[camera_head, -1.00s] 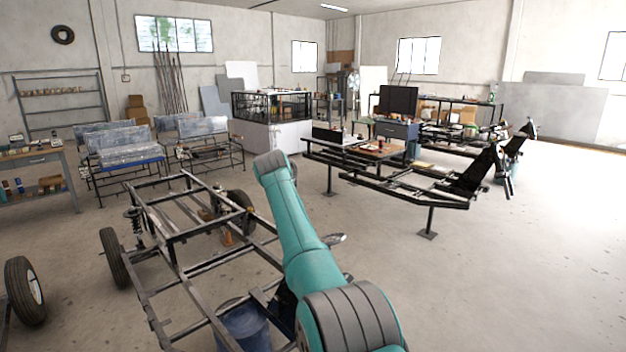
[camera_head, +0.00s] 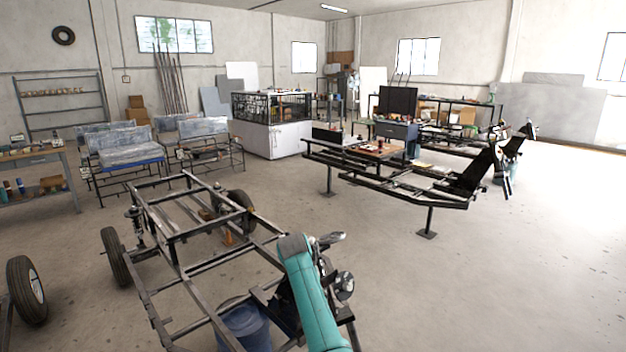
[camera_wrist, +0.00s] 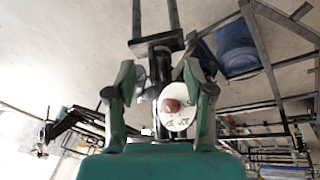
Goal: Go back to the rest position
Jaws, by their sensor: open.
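My gripper (camera_wrist: 158,78) shows in the wrist view with its two green-and-grey fingers spread apart. No held object shows between the fingers. A white disc with a red centre (camera_wrist: 175,108) and a dark upright part appear between and behind the fingers; I cannot tell how far away they are. In the head view, my teal arm link reaches up from the bottom edge, in front of the right end of the metal frame (camera_head: 180,250). My gripper does not show clearly in that view.
A blue bucket (camera_head: 243,328) stands under the frame and also shows in the wrist view (camera_wrist: 235,48). A loose wheel (camera_head: 25,289) is at left. A coil spring unit (camera_head: 137,225) stands on the frame. Another raised frame (camera_head: 400,192) stands at right. The floor at right is clear.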

